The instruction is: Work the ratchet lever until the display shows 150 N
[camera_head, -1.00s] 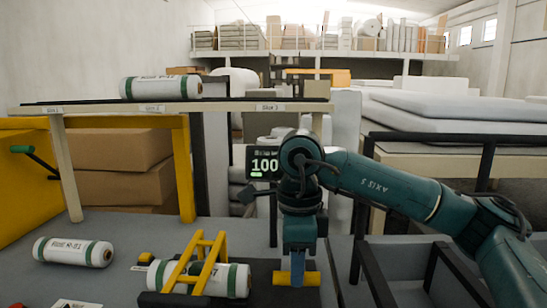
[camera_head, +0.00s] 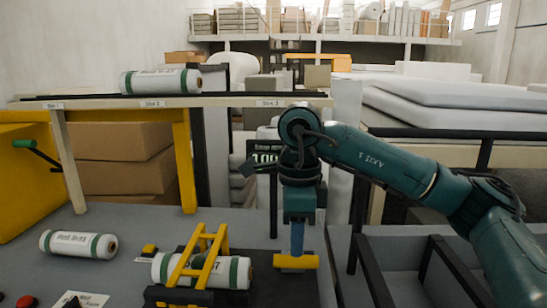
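The dark display (camera_head: 263,160) stands behind my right arm in the head view. Its green and white digits are partly covered, and what shows looks like 100. My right gripper (camera_head: 297,240) points down at the middle front. A narrow blue part runs down from it to a short yellow bar (camera_head: 296,262), which looks like a lever handle. I cannot tell whether the fingers are closed on it. A white roll with green bands (camera_head: 237,272) lies under a yellow frame (camera_head: 203,250) just left of the bar. My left gripper is out of view.
A second roll (camera_head: 78,244) lies on the grey table at left, and a third (camera_head: 160,81) sits on the labelled shelf (camera_head: 220,102). A green-handled crank (camera_head: 24,143) is at far left. A black-railed bin (camera_head: 410,270) stands at right.

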